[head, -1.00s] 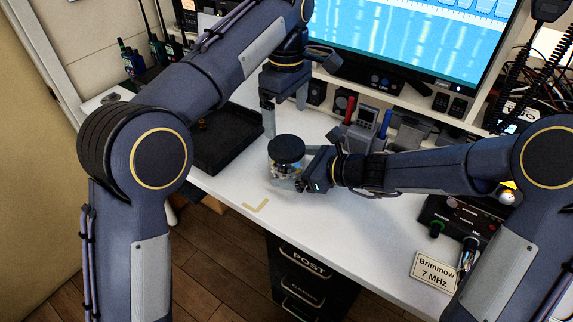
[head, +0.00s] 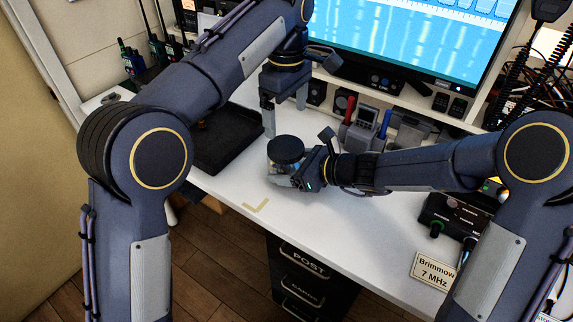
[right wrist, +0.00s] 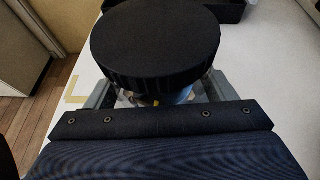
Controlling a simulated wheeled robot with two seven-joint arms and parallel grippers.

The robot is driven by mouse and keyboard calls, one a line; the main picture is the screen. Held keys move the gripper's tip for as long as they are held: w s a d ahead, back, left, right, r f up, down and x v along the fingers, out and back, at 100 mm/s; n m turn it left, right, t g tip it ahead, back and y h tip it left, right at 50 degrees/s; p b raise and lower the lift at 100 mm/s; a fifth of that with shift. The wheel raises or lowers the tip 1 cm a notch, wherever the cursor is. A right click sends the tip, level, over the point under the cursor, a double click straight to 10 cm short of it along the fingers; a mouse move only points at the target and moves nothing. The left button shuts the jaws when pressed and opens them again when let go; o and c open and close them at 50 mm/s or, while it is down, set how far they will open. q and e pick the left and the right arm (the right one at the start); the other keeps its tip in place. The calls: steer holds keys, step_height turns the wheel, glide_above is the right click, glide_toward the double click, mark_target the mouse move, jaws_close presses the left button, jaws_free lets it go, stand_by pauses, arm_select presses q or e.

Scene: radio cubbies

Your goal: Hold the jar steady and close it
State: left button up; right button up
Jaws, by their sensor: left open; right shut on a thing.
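The jar (head: 279,169) stands upright near the front of the white desk, with a wide black lid (head: 286,149) on its top. In the right wrist view the lid (right wrist: 155,42) hides most of the jar (right wrist: 178,97). I cannot tell how tightly the lid sits. My right gripper (head: 290,180) is shut on the jar's glass body, below the lid, with a finger on each side. My left gripper (head: 284,112) is open and empty, pointing down behind and slightly above the jar, apart from the lid.
A black tray (head: 222,158) lies left of the jar. A grey holder with red and blue pens (head: 362,130) stands behind my right forearm. A monitor (head: 410,35) is at the back. A tan corner mark (head: 257,206) lies on the bare desk in front of the jar.

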mark_target(286, 146)
arm_select(q)
steer(key=shift+n, duration=0.5)
arm_select(e)
steer(key=c, duration=0.4)
arm_select(q)
steer(key=n, duration=0.4)
steer(key=shift+f, duration=0.1)
steer(key=n, duration=0.4)
steer(key=shift+s+a, duration=0.1)
steer(key=shift+f, duration=3.95)
steer(key=shift+c, duration=0.2)
